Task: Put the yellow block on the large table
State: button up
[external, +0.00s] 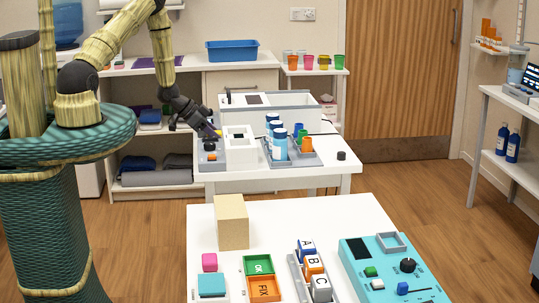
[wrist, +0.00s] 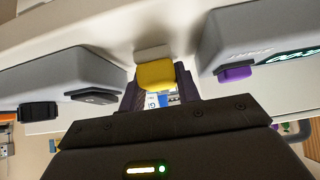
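The yellow block (wrist: 157,74) sits between the dark fingertips of my gripper (wrist: 158,88) in the wrist view, with a finger against each side. In the external view my gripper (external: 205,123) points down and right over the left end of the middle white table, and a bit of yellow (external: 217,132) shows at its tip. The block is just above or beside a grey device (external: 210,156); any contact is unclear. A second white table (external: 345,210) stands in front, nearer the camera. Which table is the large one cannot be told.
The middle table (external: 335,172) holds a white-grey box (external: 285,110), blue-capped bottles (external: 279,148) and a tray of cups. The near table holds a wooden block (external: 231,222), coloured blocks, lettered cubes and a teal panel (external: 390,270). Its back right area is clear.

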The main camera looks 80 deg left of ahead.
jog(key=shift+r, duration=0.1)
jog(key=shift+c, duration=0.3)
jog(key=shift+r, duration=0.6)
notch_tip(320, 180, up, 17)
jog(key=p, duration=0.1)
jog(key=shift+f+p, duration=0.15)
jog(key=shift+p, duration=0.2)
